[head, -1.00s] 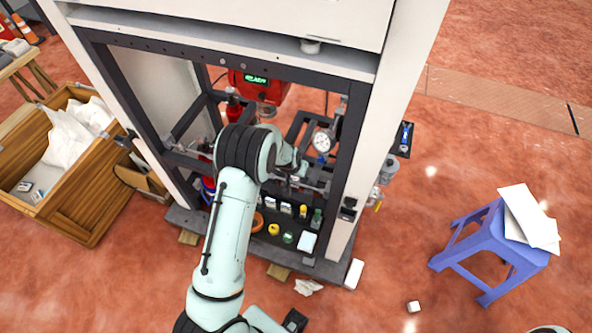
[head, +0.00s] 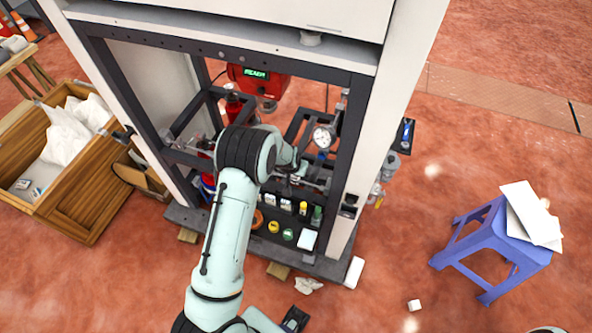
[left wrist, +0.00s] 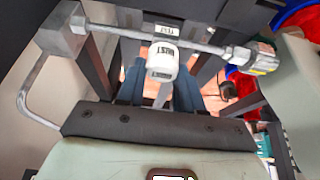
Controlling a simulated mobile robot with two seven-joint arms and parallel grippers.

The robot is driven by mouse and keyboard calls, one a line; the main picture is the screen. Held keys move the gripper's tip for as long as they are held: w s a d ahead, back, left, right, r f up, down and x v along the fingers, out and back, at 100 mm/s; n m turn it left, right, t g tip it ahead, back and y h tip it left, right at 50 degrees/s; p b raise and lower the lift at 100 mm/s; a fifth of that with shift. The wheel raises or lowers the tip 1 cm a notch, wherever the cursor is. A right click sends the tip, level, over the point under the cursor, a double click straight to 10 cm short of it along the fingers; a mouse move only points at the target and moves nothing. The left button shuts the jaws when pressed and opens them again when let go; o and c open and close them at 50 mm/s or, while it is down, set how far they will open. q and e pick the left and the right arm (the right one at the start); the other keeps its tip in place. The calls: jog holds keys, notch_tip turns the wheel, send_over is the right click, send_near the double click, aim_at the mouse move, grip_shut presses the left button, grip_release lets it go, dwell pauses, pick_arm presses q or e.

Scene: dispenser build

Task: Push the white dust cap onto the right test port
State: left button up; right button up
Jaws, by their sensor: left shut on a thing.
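The white dust cap (left wrist: 162,62) shows in the left wrist view, between the dark blue-grey fingers of my left gripper (left wrist: 160,88). The gripper is shut on it. The cap is right at a grey horizontal pipe (left wrist: 205,45) with a small label (left wrist: 167,29) just behind it. The port itself is hidden behind the cap, so I cannot tell whether the cap is seated. In the head view, my left gripper (head: 306,181) reaches inside the frame, below the pressure gauge (head: 322,139); the cap is too small to make out there. My right gripper is not in view.
A dark frame (head: 352,150) surrounds my arm. A red unit with a green display (head: 262,84) hangs behind it. A black shelf (head: 268,241) with several small items lies below. A metal fitting (left wrist: 262,58) ends the pipe at right. A blue stool (head: 492,250) stands right.

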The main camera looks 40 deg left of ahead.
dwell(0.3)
pick_arm(q)
jog(key=o, duration=1.4)
jog(key=shift+r, duration=0.1)
jog(key=shift+r+p, duration=1.55)
jog(key=shift+r, duration=1.4)
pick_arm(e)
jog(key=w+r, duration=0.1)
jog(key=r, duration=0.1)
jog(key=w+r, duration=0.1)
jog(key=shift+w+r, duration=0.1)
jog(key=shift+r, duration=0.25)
pick_arm(q)
jog(key=shift+s+f, duration=0.1)
jog(key=shift+f, duration=0.05)
